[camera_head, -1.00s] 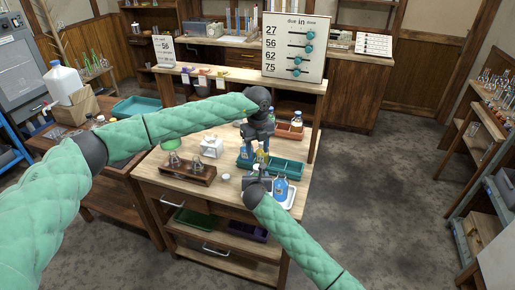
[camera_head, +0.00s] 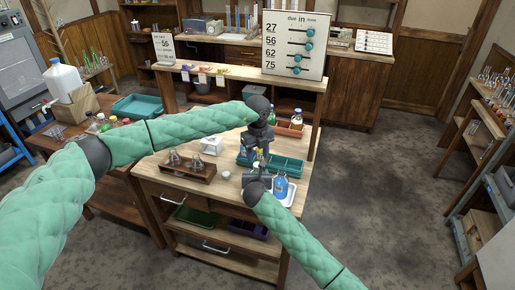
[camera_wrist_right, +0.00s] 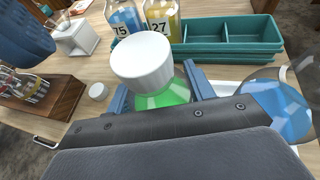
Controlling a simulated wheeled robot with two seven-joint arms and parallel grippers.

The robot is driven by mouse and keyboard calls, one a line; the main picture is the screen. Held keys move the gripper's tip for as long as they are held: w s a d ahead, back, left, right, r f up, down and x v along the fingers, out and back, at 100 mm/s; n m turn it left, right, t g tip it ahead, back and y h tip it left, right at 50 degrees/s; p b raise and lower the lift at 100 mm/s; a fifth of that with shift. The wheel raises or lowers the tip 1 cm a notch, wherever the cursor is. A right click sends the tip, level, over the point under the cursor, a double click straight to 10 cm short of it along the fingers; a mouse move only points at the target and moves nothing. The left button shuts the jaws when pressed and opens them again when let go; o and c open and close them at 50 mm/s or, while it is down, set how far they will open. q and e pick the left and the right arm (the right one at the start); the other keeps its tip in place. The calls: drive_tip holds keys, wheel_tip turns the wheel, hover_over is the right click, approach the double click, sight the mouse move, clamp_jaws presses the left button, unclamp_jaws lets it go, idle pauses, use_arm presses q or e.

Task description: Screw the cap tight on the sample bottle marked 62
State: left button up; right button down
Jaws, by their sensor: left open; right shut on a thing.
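My right gripper (camera_wrist_right: 160,95) is shut on a bottle with green contents (camera_wrist_right: 165,97), which stands upright between its fingers. A white cap (camera_wrist_right: 146,60) sits on top of this bottle; I cannot tell how tight it is. The bottle's number is hidden, so I cannot read 62 on it. My left gripper (camera_head: 259,154) is open, reaching down close above my right gripper in the head view. A dark blue part of it shows at the upper left of the right wrist view.
Bottles marked 75 (camera_wrist_right: 122,20) and 27 (camera_wrist_right: 160,20) stand by a teal compartment tray (camera_wrist_right: 228,46). A blue-filled flask (camera_wrist_right: 276,108) stands right of my gripper. A loose white cap (camera_wrist_right: 99,91) and a wooden rack (camera_wrist_right: 45,103) are on the left.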

sight(257, 164)
use_arm(q)
drive_tip(key=shift+f, duration=2)
drive_tip(key=c, duration=1)
drive_tip(key=m, duration=0.6)
drive_tip(key=shift+m, duration=0.3)
drive_tip(key=m, duration=0.6)
drive_tip(key=o, duration=1.1)
drive_tip(key=shift+c, duration=0.2)
